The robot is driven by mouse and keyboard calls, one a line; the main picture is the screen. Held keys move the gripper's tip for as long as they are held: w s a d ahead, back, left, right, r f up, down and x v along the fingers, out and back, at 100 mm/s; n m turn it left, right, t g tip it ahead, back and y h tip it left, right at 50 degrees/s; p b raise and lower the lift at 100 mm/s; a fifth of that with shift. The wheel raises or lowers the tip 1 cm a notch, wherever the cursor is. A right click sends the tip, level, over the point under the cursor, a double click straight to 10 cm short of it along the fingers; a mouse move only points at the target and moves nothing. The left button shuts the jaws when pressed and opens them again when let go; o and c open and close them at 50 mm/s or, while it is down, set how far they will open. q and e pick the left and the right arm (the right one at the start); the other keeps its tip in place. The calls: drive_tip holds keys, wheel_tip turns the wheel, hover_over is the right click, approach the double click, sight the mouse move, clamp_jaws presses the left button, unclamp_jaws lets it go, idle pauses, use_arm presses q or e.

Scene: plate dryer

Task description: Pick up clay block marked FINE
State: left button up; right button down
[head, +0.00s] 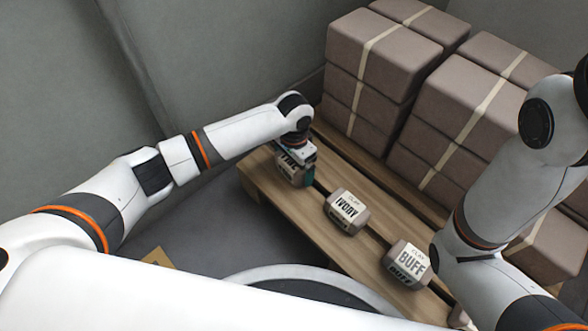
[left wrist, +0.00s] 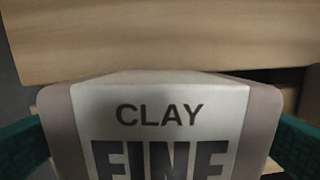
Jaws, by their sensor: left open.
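The clay block marked FINE (left wrist: 160,118) fills the lower middle of the left wrist view, its pale label facing the camera. In the head view the block (head: 290,173) stands at the near left end of the wooden pallet, its label partly covered by my left gripper (head: 303,155). My left gripper is open, with one teal finger on each side of the block in the left wrist view. I cannot tell whether the fingers touch it. My right gripper is not in view; only my right arm shows at the right.
On the same pallet (head: 330,240) stand a block marked IVORY (head: 347,211) and one marked BUFF (head: 407,264), in a row to the right. Tall stacks of strapped brown blocks (head: 375,60) rise behind. Grey walls stand at the left.

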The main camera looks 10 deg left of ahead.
use_arm(q)
drive_tip(key=shift+c, duration=0.6)
drive_tip(key=c, duration=0.9)
drive_tip(key=shift+c, duration=0.7)
drive_tip(key=shift+r, duration=0.15)
